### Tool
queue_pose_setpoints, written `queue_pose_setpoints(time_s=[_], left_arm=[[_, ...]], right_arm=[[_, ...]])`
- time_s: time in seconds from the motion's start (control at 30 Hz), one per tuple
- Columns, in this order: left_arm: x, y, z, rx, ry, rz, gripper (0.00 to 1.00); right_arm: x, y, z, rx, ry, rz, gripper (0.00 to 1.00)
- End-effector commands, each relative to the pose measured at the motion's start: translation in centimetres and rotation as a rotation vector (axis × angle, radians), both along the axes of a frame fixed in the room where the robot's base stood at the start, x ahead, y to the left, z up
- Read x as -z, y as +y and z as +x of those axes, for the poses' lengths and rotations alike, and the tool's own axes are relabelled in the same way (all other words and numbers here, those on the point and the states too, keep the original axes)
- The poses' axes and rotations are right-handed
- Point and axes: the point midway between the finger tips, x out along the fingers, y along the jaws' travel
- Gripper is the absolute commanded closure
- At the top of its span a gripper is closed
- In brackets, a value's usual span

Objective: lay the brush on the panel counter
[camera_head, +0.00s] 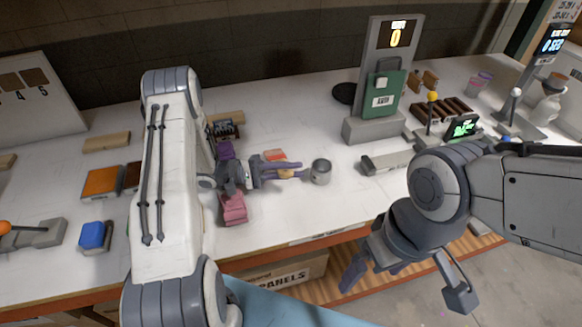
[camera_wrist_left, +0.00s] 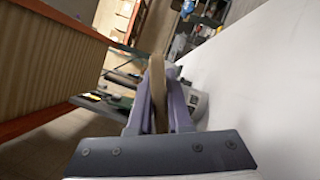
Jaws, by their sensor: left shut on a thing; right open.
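My left gripper (camera_head: 290,170) reaches right over the white counter (camera_head: 285,212), its purple fingers shut on a tan piece that looks like the brush (camera_head: 286,175). In the left wrist view the fingers (camera_wrist_left: 160,105) close on a tan, handle-like strip (camera_wrist_left: 157,72), with the white counter surface to the right. The brush's bristles cannot be made out. A grey metal can (camera_head: 320,172) stands just right of the fingertips; whether they touch is unclear. My right gripper (camera_head: 407,280) is open and empty, low in front of the counter's edge.
A pink block (camera_head: 233,208) and a red-orange piece (camera_head: 275,155) lie near the left gripper. A grey stand with a green panel (camera_head: 383,92) rises behind. A blue block (camera_head: 95,236) sits at left. A box marked PANELS (camera_head: 280,277) is under the counter. Counter front is partly clear.

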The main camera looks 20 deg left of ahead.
Motion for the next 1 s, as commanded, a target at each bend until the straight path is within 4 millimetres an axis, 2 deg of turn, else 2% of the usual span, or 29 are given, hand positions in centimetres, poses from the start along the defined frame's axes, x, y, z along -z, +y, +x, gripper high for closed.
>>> queue_pose_setpoints(time_s=[0.27,0.3,0.37,0.4,0.77,0.87,1.0], left_arm=[[0.1,0.0,0.0,0.000,0.000,0.000,1.00],[0.1,0.0,0.0,0.000,0.000,0.000,0.75],[0.0,0.0,0.0,0.000,0.000,0.000,0.53],[0.0,0.0,0.0,0.000,0.000,0.000,0.48],[-0.3,0.0,0.0,0.000,-0.002,0.001,0.48],[-1.3,0.0,0.0,0.001,-0.002,0.001,0.48],[-4.0,0.1,0.0,0.000,-0.005,0.002,0.48]], right_arm=[[0.0,0.0,0.0,0.000,0.000,0.000,0.00],[0.0,0.0,0.0,0.000,0.000,0.000,0.00],[0.0,0.0,0.0,0.000,0.000,0.000,0.00],[0.0,0.0,0.0,0.000,0.000,0.000,0.00],[0.1,0.0,0.0,0.000,0.000,0.000,0.00],[0.3,0.0,0.0,0.000,0.000,0.000,0.00],[0.8,0.0,0.0,0.000,0.000,0.000,0.00]])
